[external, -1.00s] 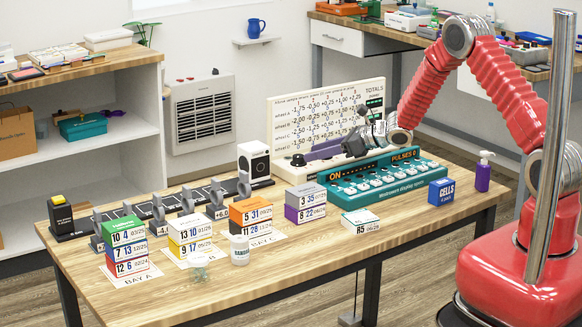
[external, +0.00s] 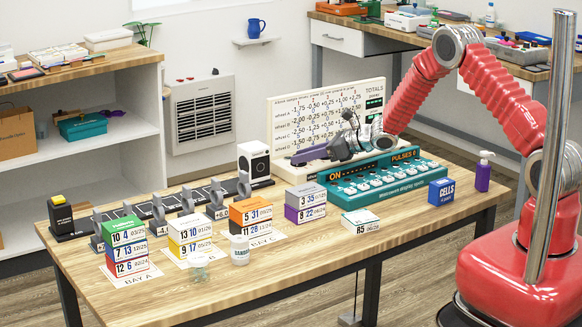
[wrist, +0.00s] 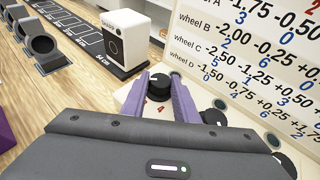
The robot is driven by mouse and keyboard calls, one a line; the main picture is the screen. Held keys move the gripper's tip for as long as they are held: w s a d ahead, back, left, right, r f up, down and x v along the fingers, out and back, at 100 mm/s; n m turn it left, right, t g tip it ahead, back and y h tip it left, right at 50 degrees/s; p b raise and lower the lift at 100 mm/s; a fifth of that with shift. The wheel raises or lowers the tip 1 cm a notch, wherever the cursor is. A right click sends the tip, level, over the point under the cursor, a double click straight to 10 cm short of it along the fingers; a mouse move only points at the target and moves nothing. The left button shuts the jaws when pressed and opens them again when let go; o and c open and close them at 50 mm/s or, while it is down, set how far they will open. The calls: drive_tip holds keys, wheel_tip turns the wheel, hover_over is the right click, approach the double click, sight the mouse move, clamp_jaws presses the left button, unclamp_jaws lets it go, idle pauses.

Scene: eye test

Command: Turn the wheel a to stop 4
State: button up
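The pale wheel board (external: 330,92) stands at the back of the table, printed with rows for wheels A to D. In the wrist view a black round wheel (wrist: 159,86), the leftmost of the row, sits between my purple fingertips; I cannot read its letter. Red digits, a 4 among them, show beside its near side. Its pointer cannot be made out. My gripper (wrist: 158,78) is open around this wheel, its fingers apart on either side; contact is unclear. In the external view my gripper (external: 300,156) is low at the board's left end.
More black wheels (wrist: 214,117) lie to the right, partly behind my gripper body. A white box with a round dial (external: 254,160) stands close on the left. A teal switch panel (external: 375,180) is in front of the board, and stacked boxes (external: 305,203) stand nearer.

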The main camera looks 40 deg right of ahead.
drive_tip(key=c, duration=0.5)
idle(0.4)
drive_tip(key=shift+w+d+f+n+g+y, duration=0.1)
drive_tip(key=shift+d+f+n+g+y, duration=0.1)
drive_tip(key=shift+n+g+y, duration=0.35)
drive_tip(key=shift+w+d+n+g+y, duration=0.1)
drive_tip(key=shift+n+g+y, duration=0.4)
drive_tip(key=shift+n, duration=0.15)
drive_tip(key=shift+w+d+n+g+y, duration=0.1)
drive_tip(key=shift+n+g+y, duration=0.3)
drive_tip(key=shift+n, duration=0.2)
drive_tip(key=shift+w+n+g+y, duration=0.1)
drive_tip(key=shift+n+g+y, duration=0.65)
drive_tip(key=shift+n+g, duration=0.65)
drive_tip(key=shift+w+d+r+n+g+y, duration=0.15)
drive_tip(key=shift+n+g+y, duration=0.1)
drive_tip(key=shift+n+g, duration=0.6)
drive_tip(key=shift+w+a+f+n+g+y, duration=0.1)
drive_tip(key=shift+n+g+y, duration=0.15)
drive_tip(key=shift+n+g, duration=0.6)
drive_tip(key=o, duration=1)
drive_tip(key=shift+o, duration=0.2)
drive_tip(key=shift+r, duration=0.1)
